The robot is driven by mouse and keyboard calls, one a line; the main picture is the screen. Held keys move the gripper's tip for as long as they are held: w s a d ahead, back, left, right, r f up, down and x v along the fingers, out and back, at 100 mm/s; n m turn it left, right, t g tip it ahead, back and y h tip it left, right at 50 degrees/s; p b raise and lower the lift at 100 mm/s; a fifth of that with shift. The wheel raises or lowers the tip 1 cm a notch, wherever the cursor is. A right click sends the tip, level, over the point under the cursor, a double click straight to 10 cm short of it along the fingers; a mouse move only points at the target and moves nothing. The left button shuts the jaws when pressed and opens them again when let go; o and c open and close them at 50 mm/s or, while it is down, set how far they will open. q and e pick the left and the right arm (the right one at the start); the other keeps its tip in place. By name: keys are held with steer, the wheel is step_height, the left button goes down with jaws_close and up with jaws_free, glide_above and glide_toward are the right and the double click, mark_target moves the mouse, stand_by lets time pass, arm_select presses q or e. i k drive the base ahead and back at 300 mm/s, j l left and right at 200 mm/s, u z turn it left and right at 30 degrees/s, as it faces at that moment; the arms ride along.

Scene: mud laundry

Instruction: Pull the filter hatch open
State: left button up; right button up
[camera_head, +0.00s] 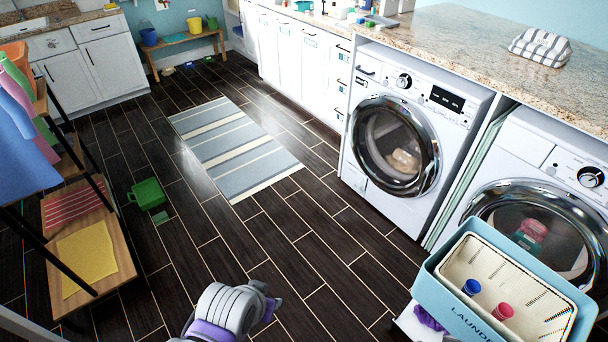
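The front-loading washer (455,118) stands under the stone counter, its round door (395,147) shut. A small panel that looks like the filter hatch (355,179) sits low on the left of its front, below the door; it looks flush and shut. My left arm, grey and purple, comes in at the bottom middle. Its gripper (271,304) is a dark shape at the wrist's right end, over the floor and well apart from the washer. Its fingers are too unclear to tell open from shut. My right gripper cannot be made out.
A blue laundry basket (450,291) with cups blocks the lower right, before a second machine (555,150). A striped rug (232,150), a green container (148,194) and a wooden rack (112,262) lie or stand left. The dark floor before the washer is clear.

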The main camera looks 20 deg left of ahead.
mark_target(352, 173)
steer(key=u, duration=0.15)
steer(key=i+j+u, duration=0.1)
steer(key=i+j, duration=0.15)
steer(key=i, duration=0.65)
steer(key=i+j+u, duration=0.15)
steer(key=i, duration=0.75)
steer(key=i+j+u, duration=0.1)
steer(key=i, duration=0.8)
